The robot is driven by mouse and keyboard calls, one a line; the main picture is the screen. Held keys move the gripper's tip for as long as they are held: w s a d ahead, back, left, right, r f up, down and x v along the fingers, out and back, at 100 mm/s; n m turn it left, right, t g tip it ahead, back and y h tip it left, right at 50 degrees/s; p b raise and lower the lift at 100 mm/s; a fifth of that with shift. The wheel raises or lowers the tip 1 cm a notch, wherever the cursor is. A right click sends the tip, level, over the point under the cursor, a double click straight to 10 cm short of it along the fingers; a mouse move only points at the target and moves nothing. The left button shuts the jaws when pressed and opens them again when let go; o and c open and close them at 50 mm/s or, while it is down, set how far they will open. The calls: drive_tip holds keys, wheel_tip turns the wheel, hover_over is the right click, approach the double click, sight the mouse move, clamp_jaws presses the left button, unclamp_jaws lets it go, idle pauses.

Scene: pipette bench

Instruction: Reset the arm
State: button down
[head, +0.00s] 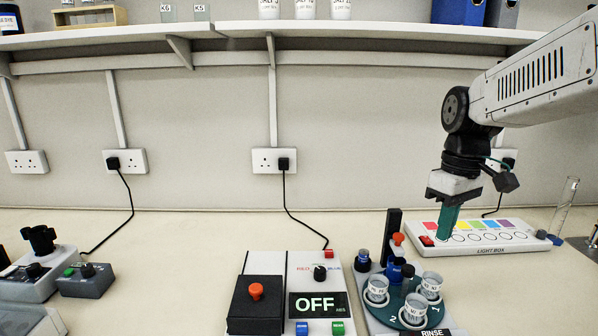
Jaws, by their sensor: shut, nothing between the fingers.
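My gripper (445,234) is at the right, pointing down on my arm, which comes in from the upper right. Its teal fingers are shut with nothing held. In the picture the fingertips overlap the left part of the white light box (483,252), near its red switch. I cannot tell how high the tips are above the bench. The numbered rinse carousel (397,310) with several labelled white cups (415,308) stands nearer, below and left of the gripper.
A meter (318,303) reading "OFF" stands at centre front, with a black orange-knobbed block (257,304) on its left. Small devices (86,281) stand at the left. A glass tube (565,205) stands at the far right. A shelf (340,32) runs above. The bench between left devices and meter is clear.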

drive_tip(key=s+f+m+t, duration=0.1)
drive_tip(key=s+m, duration=0.5)
drive_tip(key=s, duration=1.6)
drive_tip(key=shift+a+f+t+h, duration=0.3)
drive_tip(key=shift+a+f+t, duration=0.15)
drive_tip(key=shift+f, duration=0.45)
